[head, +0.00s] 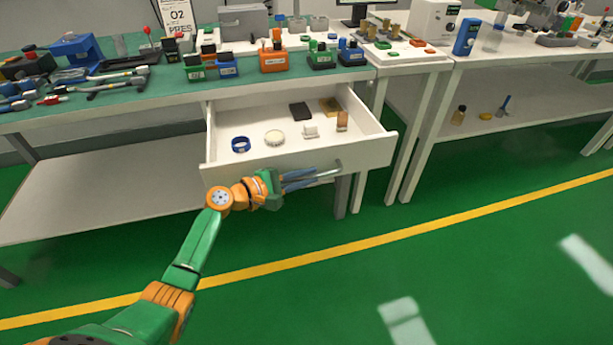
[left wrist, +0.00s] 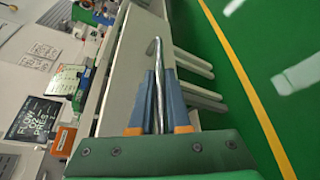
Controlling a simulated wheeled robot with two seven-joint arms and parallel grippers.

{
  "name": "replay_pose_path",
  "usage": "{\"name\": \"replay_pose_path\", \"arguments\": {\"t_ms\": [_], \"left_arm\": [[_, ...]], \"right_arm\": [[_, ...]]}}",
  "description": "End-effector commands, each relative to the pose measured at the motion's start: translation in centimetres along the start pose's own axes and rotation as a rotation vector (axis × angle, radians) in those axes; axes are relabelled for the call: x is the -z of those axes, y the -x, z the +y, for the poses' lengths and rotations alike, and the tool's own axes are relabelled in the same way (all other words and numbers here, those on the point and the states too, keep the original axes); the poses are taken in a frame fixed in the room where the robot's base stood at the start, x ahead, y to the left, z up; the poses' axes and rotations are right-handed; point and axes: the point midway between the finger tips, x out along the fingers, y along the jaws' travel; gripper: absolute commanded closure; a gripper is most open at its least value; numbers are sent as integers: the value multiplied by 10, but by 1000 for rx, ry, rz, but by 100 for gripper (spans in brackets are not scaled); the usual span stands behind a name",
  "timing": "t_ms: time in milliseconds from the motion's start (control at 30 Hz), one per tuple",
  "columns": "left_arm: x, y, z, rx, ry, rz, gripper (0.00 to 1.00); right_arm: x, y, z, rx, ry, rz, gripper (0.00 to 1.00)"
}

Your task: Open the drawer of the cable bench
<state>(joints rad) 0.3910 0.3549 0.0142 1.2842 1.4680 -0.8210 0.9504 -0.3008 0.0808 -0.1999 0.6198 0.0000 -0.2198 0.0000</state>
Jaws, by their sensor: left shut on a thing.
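The cable bench (head: 110,95) has a green top, and its white drawer (head: 365,152) stands pulled well out below it. In the drawer lie a blue ring (head: 240,144), a cream round piece (head: 275,137), a small white block (head: 311,131), a dark block (head: 300,111) and brown pieces (head: 342,120). My left gripper (head: 303,180) is at the drawer front, shut on the metal bar handle (head: 328,172). In the left wrist view the handle (left wrist: 157,60) runs between the two blue fingers (left wrist: 157,100). My right gripper is not in view.
Connector boxes, such as an orange one (head: 273,60), and tools (head: 90,88) crowd the bench top. A second white bench (head: 500,58) stands at the right. The green floor (head: 450,240) in front, with its yellow line (head: 380,240), is clear.

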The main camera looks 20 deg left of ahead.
Motion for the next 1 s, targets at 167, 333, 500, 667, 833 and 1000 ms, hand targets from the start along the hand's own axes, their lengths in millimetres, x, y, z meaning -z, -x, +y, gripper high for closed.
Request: {"name": "replay_pose_path", "arguments": {"t_ms": [167, 333, 500, 667, 833, 1000], "left_arm": [[0, 0, 0, 0, 0, 0, 100], [0, 0, 0, 0, 1, 0, 58], [0, 0, 0, 0, 1, 0, 55], [0, 3, 0, 0, 1, 1, 55], [1, 38, 0, 2, 0, 4, 55], [0, 66, 0, 0, 0, 1, 55]], "right_arm": [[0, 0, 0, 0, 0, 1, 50], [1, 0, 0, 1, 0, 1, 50], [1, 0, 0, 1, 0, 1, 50], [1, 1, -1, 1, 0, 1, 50], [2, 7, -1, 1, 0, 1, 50], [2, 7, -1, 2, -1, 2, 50]]}}
